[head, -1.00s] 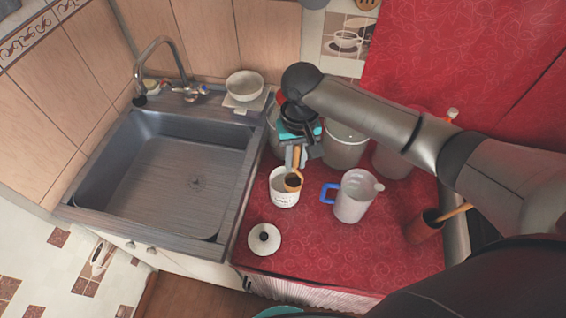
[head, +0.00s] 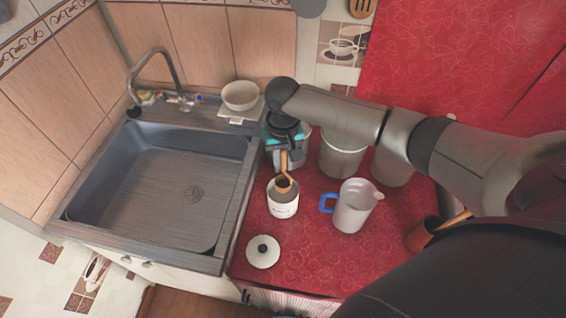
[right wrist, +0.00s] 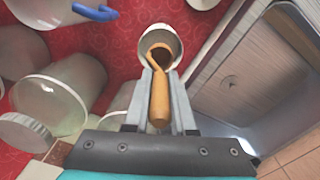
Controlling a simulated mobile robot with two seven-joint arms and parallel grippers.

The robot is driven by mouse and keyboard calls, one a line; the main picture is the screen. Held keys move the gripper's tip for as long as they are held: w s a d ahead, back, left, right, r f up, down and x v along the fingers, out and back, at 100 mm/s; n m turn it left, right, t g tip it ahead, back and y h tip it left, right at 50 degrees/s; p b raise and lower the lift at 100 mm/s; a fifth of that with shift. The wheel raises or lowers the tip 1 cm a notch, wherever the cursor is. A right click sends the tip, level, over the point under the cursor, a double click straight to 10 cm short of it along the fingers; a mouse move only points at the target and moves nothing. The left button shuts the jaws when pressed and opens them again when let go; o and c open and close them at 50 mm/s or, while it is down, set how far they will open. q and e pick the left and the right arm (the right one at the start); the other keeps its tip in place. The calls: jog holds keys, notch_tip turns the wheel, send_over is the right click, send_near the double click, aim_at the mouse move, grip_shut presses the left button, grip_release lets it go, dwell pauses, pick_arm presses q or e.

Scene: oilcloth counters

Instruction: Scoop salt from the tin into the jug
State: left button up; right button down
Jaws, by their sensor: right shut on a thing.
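The tin (head: 283,208) is a white open pot with dark lettering on the red counter, beside the sink. My right gripper (head: 285,152) is shut on the handle of an orange-brown scoop (head: 285,183), whose bowl is at the tin's mouth. In the right wrist view the scoop handle (right wrist: 159,100) lies between the fingers (right wrist: 158,88), and its round bowl overlaps the opening of the tin (right wrist: 171,36). I cannot tell whether the scoop holds salt. The jug (head: 354,208), pale with a blue handle and a spout, stands upright right of the tin. My left gripper is not in view.
A white lid with a black knob (head: 263,252) lies in front of the tin. Large canisters (head: 342,158) stand behind the jug. A brown utensil holder (head: 421,235) is at the right. The sink (head: 150,190) is left, with a bowl (head: 240,96) behind.

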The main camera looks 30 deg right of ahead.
aim_at(283, 186)
jog(key=shift+f+b, duration=0.7)
jog(key=shift+f, duration=0.05)
jog(key=shift+f+b, duration=1.55)
jog(key=shift+f, duration=2.1)
notch_tip(283, 186, up, 10)
jog(key=p, duration=1.2)
jog(key=shift+r, duration=0.1)
